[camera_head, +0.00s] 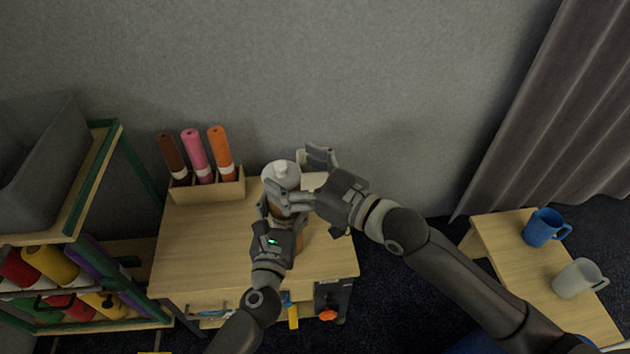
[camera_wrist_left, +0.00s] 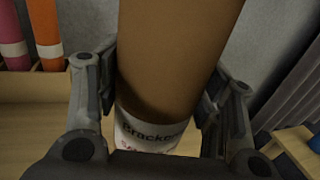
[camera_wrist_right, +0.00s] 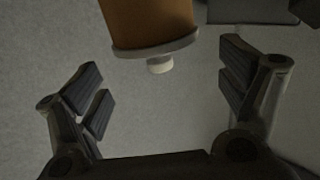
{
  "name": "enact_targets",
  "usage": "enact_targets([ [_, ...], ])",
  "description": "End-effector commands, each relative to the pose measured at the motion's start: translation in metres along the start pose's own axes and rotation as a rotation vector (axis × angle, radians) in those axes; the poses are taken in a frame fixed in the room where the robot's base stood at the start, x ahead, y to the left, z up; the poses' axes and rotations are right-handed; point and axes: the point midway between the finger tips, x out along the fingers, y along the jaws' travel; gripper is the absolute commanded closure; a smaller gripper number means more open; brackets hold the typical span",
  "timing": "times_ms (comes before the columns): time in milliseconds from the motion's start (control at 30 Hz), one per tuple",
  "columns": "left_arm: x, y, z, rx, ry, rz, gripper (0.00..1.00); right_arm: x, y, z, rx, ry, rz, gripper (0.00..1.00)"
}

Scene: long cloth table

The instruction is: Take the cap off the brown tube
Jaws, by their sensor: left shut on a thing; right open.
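A brown tube (camera_wrist_left: 175,55) with a white label band stands upright in my left gripper (camera_wrist_left: 160,95), which is shut on its sides. Its pale cap (camera_head: 281,174), with a small round knob, is on the upper end. The cap also shows in the right wrist view (camera_wrist_right: 158,48), with the knob (camera_wrist_right: 160,66) towards the gripper. My right gripper (camera_head: 307,178) is open, just right of the cap. In its wrist view the cap lies beyond the open fingers (camera_wrist_right: 165,85), apart from them. In the head view my grippers hide most of the tube.
A wooden rack (camera_head: 208,190) holds dark brown, pink and orange rolls at the table's back left. The wooden table (camera_head: 200,240) is clear at left. A shelf with coloured rolls stands left. A blue mug (camera_head: 544,228) and a grey mug (camera_head: 578,278) stand on a side table.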

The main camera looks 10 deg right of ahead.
Motion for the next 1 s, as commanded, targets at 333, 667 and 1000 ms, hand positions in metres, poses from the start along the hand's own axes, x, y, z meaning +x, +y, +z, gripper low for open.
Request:
enact_targets([
  [333, 0.0, 0.0, 0.0, 0.0, 0.0, 0.0, 0.82, 0.032, 0.0, 0.0, -0.001, 0.001, 0.0, 0.09],
  [667, 0.0, 0.0, 0.0, 0.0, 0.0, 0.0, 0.82, 0.033, 0.0, 0.0, -0.001, 0.0, 0.0, 0.15],
  [1000, 0.0, 0.0, 0.0, 0.0, 0.0, 0.001, 0.82, 0.033, 0.0, 0.0, -0.001, 0.0, 0.0, 0.59],
])
